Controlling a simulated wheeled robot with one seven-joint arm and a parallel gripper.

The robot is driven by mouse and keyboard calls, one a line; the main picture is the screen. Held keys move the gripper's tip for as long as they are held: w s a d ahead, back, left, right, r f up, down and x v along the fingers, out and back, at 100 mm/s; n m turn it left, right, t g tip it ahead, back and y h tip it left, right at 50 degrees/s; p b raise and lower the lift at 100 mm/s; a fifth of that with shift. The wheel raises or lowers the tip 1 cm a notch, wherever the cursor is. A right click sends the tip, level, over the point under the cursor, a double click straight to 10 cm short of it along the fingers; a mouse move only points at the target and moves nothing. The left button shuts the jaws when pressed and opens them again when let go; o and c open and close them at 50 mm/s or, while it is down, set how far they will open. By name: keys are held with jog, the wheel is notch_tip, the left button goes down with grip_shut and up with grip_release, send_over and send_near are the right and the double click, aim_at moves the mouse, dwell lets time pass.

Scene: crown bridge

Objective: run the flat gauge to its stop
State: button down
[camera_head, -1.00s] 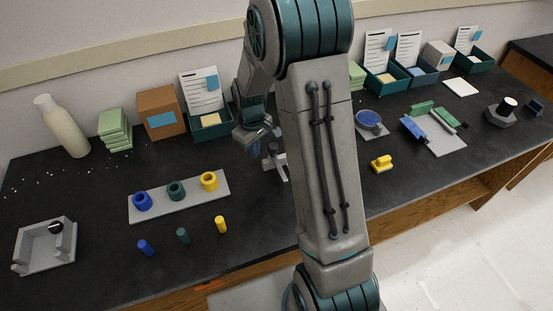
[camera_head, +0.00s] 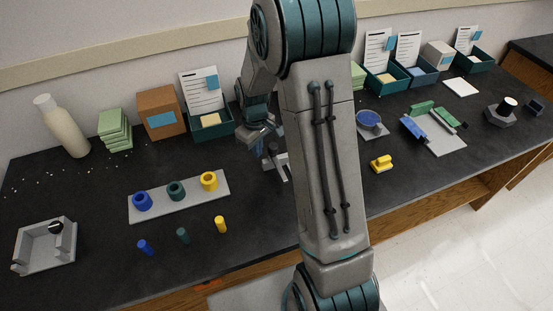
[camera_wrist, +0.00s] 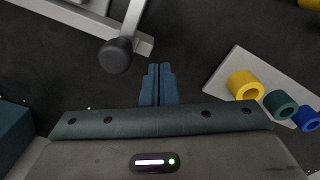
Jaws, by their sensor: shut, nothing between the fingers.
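A grey bar-like device with a dark round knob (camera_wrist: 118,55) lies beside my gripper. The wrist view shows its grey rail (camera_wrist: 75,18) and a light rod running up from the knob. In the head view the grey device (camera_head: 281,170) is partly hidden behind my arm. I cannot tell for sure that it is the flat gauge, and its stop is not clearly visible. My gripper (camera_wrist: 160,68) is shut and empty, its blue fingers to the right of and slightly below the knob, seemingly apart from it. It also shows in the head view (camera_head: 266,150).
A grey board (camera_head: 218,191) with blue, teal and yellow rings lies to the left, with three small pegs in front. A grey walled fixture (camera_head: 45,262) stands far left. A teal bin (camera_head: 214,131) stands behind. A yellow block (camera_head: 381,164) lies right of my arm.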

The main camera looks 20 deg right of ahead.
aim_at(271, 146)
jog(key=shift+d, duration=1.05)
jog(key=shift+d, duration=9.4)
jog(key=shift+a, duration=0.65)
jog(key=shift+a+r, duration=0.1)
